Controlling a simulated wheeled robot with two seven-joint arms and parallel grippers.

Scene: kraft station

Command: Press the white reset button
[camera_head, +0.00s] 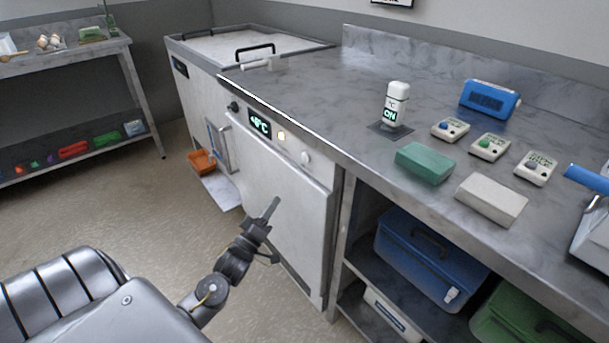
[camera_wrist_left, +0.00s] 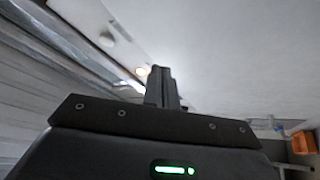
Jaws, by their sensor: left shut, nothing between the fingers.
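A round white button (camera_head: 305,157) sits on the front panel of the white appliance (camera_head: 285,190), to the right of a small lit yellowish light (camera_head: 281,135) and a display (camera_head: 260,123) reading about +8°C. My left gripper (camera_head: 271,207) is shut and empty, in front of the appliance door, below and left of the white button and apart from it in the picture. In the left wrist view my shut fingers (camera_wrist_left: 162,86) point toward the panel, with the glowing light (camera_wrist_left: 141,71) close beside their tips and a white round button (camera_wrist_left: 107,40) further up left. My right gripper is out of view.
The steel counter (camera_head: 330,105) overhangs the panel and holds a white bottle (camera_head: 395,105), green and white blocks and several small button boxes. A door handle (camera_head: 220,145) and orange bin (camera_head: 202,161) stand left. Open shelves with a blue box (camera_head: 420,255) are right.

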